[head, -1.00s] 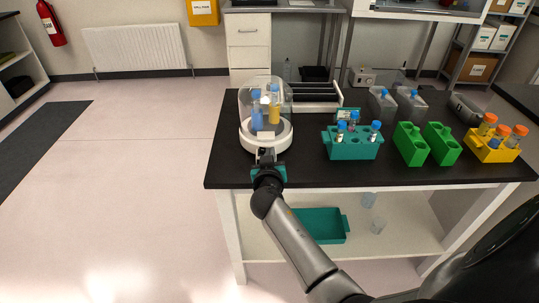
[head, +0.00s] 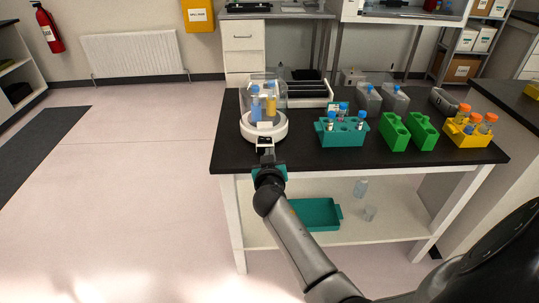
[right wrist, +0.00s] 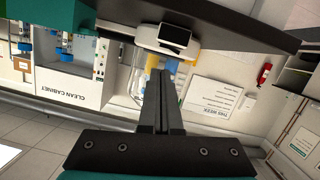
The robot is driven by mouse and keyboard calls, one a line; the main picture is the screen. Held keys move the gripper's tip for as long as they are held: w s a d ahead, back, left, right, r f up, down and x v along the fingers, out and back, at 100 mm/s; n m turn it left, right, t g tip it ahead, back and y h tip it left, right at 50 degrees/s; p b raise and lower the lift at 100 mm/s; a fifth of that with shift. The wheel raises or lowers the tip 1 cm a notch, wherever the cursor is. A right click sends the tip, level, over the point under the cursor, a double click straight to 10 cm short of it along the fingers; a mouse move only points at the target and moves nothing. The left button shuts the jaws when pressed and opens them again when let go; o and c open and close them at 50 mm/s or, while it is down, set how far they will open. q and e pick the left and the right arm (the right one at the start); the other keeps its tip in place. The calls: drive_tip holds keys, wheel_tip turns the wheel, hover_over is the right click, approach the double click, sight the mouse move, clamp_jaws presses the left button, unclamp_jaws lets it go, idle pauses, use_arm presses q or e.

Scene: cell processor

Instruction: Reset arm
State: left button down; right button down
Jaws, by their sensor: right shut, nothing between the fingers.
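My right gripper (head: 264,146) is at the front left edge of the black table, just in front of a white-based device with a clear dome (head: 264,128). Blue and yellow items stand inside the dome. In the right wrist view the fingers of the right gripper (right wrist: 160,75) are together and hold nothing. The white base of the device (right wrist: 165,38) shows just beyond the fingertips there. I cannot tell whether the fingers touch it. My left gripper is not in view.
A teal tray (head: 316,213) lies on the lower shelf. The floor at left is clear.

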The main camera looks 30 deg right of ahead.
drive_tip(key=s+a+f+n+g+y, duration=0.25)
drive_tip(key=s+f, duration=0.35)
drive_tip(key=f, duration=0.4)
drive_tip(key=s+a+f+n+g+y, duration=0.15)
drive_tip(key=s+a+f, duration=0.25)
drive_tip(key=s+f, duration=0.45)
drive_tip(key=s+a+f+n+g+y, duration=0.15)
drive_tip(key=s+a+f, duration=0.25)
drive_tip(key=f, duration=0.7)
drive_tip(key=s+a+f+g+y, duration=0.1)
drive_tip(key=s+f, duration=0.3)
drive_tip(key=s, duration=0.6)
drive_tip(key=s+a+f+n+g, duration=0.1)
drive_tip(key=s+a+f+g, duration=0.1)
drive_tip(key=s, duration=0.8)
drive_tip(key=s+a+f+g+y, duration=0.1)
drive_tip(key=s+f+g, duration=0.2)
drive_tip(key=s+f, duration=0.3)
drive_tip(key=s, duration=0.4)
drive_tip(key=shift+s+a+y, duration=0.25)
drive_tip(key=shift+s+y, duration=0.1)
drive_tip(key=shift+n, duration=0.25)
